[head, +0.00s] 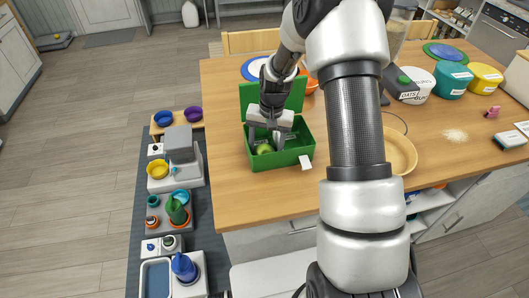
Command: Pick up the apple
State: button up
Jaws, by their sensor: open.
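A green apple (264,149) lies inside an open green box (285,159) on the wooden table, near the table's left edge. My gripper (265,140) points down into the box, with its fingers apart around or just above the apple. Whether the fingers touch the apple cannot be told at this size. My gripper and wrist hide part of the box's inside and its raised lid.
My arm hides the middle of the table (225,182). A tan bowl (402,152) is right of the arm, and several lidded tubs (451,78) stand at the back right. Bowls and feeders stand on a dark floor mat (206,215) at left.

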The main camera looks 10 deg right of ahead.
jog(key=shift+f, duration=0.3)
